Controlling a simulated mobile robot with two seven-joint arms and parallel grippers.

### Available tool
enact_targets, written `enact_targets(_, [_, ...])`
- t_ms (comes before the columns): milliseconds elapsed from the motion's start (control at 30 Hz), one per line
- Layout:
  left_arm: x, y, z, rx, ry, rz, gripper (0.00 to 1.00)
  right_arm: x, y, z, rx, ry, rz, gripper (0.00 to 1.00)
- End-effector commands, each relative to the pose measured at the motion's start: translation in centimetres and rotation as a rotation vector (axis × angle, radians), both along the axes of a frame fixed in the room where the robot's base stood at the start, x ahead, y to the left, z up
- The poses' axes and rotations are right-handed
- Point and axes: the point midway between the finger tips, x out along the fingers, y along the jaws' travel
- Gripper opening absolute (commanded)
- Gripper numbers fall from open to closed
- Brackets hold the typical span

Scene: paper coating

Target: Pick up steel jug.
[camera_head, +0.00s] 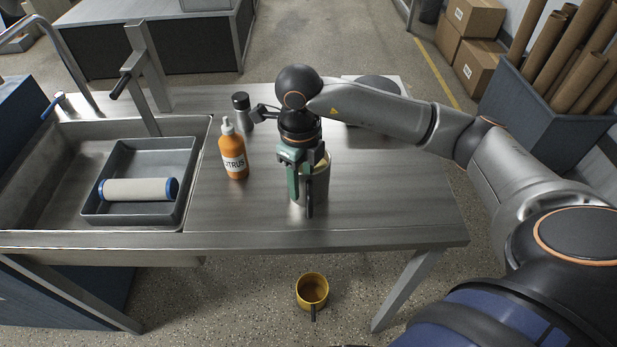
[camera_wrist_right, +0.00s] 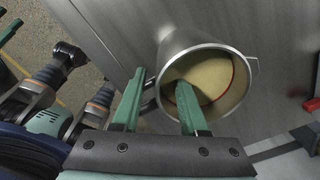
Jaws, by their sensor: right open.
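The steel jug (camera_head: 322,186) stands upright on the steel table, right of the orange bottle. In the right wrist view I look down into the jug (camera_wrist_right: 236,52), which holds pale yellowish liquid. My right gripper (camera_head: 301,188) is over the jug's near-left side, pointing down, with its green fingers apart. In the right wrist view, one finger of the gripper (camera_wrist_right: 160,80) overlaps the jug's mouth and the other is outside its wall. A dark handle partly shows between them. I cannot tell whether either finger touches.
An orange bottle (camera_head: 233,155) and a dark-capped grey bottle (camera_head: 242,113) stand left of the jug. A sink at left holds a grey tray (camera_head: 146,214) with a roller (camera_head: 138,190). A yellow mug (camera_head: 312,290) is on the floor. The table's right front is clear.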

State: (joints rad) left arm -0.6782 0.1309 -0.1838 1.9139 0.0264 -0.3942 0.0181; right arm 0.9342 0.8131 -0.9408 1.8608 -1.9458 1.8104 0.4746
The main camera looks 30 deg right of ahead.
Motion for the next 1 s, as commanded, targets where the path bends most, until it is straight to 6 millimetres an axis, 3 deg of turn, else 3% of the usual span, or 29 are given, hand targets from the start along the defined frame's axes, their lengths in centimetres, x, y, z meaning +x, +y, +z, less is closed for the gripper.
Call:
enact_targets(200, [-0.1,0.0,0.3,0.0,0.001,0.0,0.5,0.0,0.0,-2.2,0.001,0.0,0.001,0.43])
enact_targets(433, [-0.1,0.0,0.3,0.0,0.001,0.0,0.5,0.0,0.0,-2.3,0.0,-0.001,0.001,0.43])
enact_targets(800, [-0.1,0.0,0.3,0.0,0.001,0.0,0.5,0.0,0.0,-2.3,0.001,-0.001,0.001,0.01])
enact_targets(1000, [-0.1,0.0,0.3,0.0,0.001,0.0,0.5,0.0,0.0,-2.3,0.001,-0.001,0.001,0.0])
